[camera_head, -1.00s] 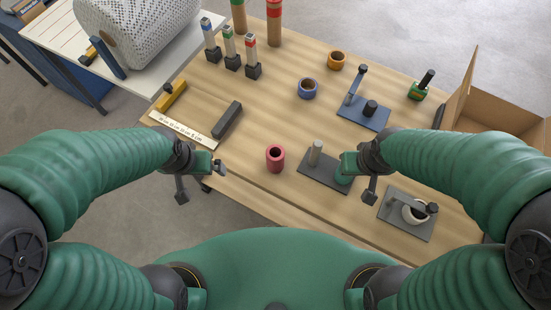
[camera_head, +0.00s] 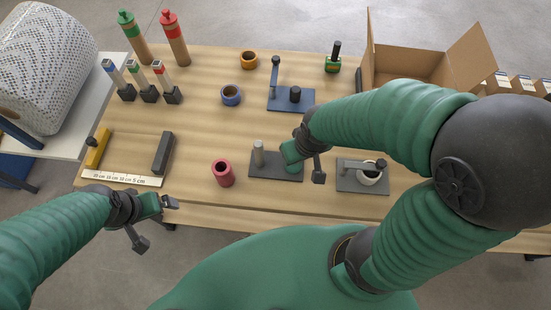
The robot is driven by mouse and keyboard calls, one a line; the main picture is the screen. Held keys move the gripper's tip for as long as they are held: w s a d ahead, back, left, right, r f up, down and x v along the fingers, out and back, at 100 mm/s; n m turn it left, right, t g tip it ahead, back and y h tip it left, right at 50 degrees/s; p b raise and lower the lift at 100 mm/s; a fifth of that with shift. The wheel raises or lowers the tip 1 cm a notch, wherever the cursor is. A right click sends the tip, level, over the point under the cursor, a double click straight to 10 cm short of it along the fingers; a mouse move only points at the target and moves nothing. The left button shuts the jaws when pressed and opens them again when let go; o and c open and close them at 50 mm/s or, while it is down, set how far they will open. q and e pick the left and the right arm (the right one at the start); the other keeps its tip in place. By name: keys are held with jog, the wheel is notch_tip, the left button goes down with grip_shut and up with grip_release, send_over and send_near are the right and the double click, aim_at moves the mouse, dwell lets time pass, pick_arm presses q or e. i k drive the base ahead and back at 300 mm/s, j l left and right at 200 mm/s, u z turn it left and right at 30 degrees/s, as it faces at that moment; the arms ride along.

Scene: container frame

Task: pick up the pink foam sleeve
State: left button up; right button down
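The pink foam sleeve (camera_head: 223,173) is a short reddish-pink tube, upright on the wooden table near its front edge. Its dark hollow top faces up. My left gripper (camera_head: 172,203) is left of and nearer than the sleeve, by the table's front edge, apart from it. Its grey fingers look parted with nothing between them. My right gripper (camera_head: 289,157) is right of the sleeve, over the grey plate with a peg (camera_head: 262,170). Its green body hides its fingertips. Neither gripper touches the sleeve.
A ruler (camera_head: 122,178), a dark block (camera_head: 162,153) and a yellow block (camera_head: 99,149) lie left. A blue ring (camera_head: 231,95) and an orange ring (camera_head: 249,60) stand behind. A grey plate with a white ring (camera_head: 350,184) and an open carton (camera_head: 410,66) are right.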

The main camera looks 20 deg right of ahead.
aim_at(222, 169)
jog(key=j+z, duration=0.35)
jog(key=z, duration=0.15)
jog(key=j+z, duration=0.5)
jog(key=k+j+z, duration=0.1)
jog(key=j+z, duration=0.15)
jog(key=z, duration=0.25)
